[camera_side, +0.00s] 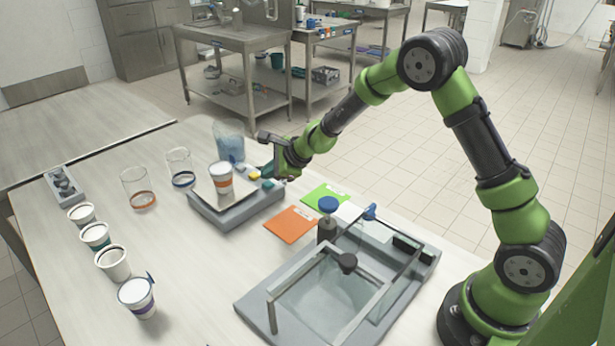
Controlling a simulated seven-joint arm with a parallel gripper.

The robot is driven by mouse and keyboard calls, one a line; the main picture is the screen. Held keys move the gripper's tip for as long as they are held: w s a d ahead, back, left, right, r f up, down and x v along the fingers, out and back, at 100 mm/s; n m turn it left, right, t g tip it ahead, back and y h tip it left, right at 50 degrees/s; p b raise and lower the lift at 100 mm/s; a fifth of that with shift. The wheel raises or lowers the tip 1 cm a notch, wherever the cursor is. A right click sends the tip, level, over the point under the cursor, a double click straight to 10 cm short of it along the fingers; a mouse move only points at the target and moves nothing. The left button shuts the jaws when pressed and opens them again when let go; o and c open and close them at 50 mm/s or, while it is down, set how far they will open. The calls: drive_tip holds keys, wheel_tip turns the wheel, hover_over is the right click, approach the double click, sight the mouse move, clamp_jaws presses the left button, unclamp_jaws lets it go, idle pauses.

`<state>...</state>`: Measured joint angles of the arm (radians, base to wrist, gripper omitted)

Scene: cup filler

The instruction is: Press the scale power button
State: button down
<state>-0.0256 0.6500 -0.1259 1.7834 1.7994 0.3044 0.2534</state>
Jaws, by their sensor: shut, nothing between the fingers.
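The grey scale (237,213) stands on the table with a light square pan. A white cup with an orange band (221,178) stands upright on the pan. I cannot tell which is the power button. My gripper (264,171) is shut and empty, low at the scale's right side, right by these buttons. I cannot tell whether its fingertips touch one, and the gripper may hide part of the scale there.
A clear blue-tinted container (229,142) stands behind the scale. Glass cups (137,188) and a row of paper cups (113,263) stand to the left. Orange (290,224) and green (325,195) cards lie right of the scale. A glass-walled device (335,290) fills the front right.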

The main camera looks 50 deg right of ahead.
sight(270, 185)
drive_tip(key=shift+f, duration=0.1)
idle(0.3)
drive_tip(key=shift+f, duration=0.35)
drive_tip(key=shift+f, duration=0.25)
idle(0.3)
drive_tip(key=shift+r, duration=0.7)
drive_tip(key=shift+r, duration=3)
